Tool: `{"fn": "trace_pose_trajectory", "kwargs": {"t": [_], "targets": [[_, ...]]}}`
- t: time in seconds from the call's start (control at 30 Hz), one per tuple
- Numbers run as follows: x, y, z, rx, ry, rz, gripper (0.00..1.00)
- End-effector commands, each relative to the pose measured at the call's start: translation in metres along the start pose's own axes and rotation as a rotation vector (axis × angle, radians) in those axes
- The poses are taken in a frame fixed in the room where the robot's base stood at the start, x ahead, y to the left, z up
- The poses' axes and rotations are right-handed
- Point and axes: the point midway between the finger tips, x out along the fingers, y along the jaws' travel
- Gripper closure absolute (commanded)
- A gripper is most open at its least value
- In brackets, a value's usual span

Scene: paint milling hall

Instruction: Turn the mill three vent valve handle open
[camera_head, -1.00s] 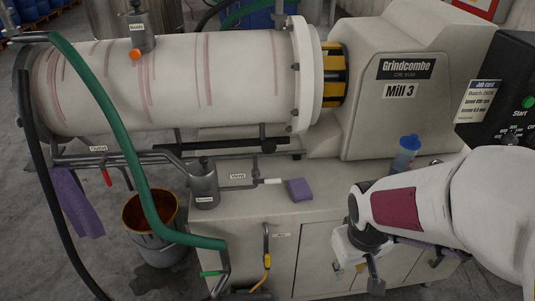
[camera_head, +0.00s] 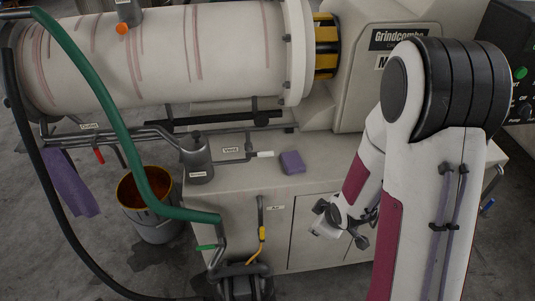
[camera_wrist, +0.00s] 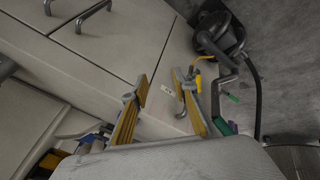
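The vent valve has a short white handle (camera_head: 265,154) on the thin pipe at the front of Mill 3, just right of a small label that seems to read Vent (camera_head: 231,149). The handle lies roughly in line with the pipe, its end pointing right. My gripper (camera_head: 338,228) is in front of the cabinet doors, to the right of and below the handle, and apart from it. In the wrist view the yellow-padded fingers (camera_wrist: 160,85) stand apart with nothing between them. The vent handle cannot be made out in the wrist view.
A purple cloth block (camera_head: 292,162) lies on the ledge right of the handle. A grey canister (camera_head: 197,158) stands left. A red-handled valve (camera_head: 99,155), a green hose (camera_head: 120,135), a bucket (camera_head: 150,225) and a yellow-handled lever (camera_head: 262,234) are nearby.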

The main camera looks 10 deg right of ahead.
Motion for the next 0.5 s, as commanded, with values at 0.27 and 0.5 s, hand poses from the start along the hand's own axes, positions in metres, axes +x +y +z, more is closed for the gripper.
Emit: {"fn": "trace_pose_trajectory", "kwargs": {"t": [0.27,0.5], "targets": [[0.029,0.001,-0.028,-0.203,0.156,0.059,0.72],[0.037,0.005,-0.059,-0.372,0.303,0.15,0.72]]}}
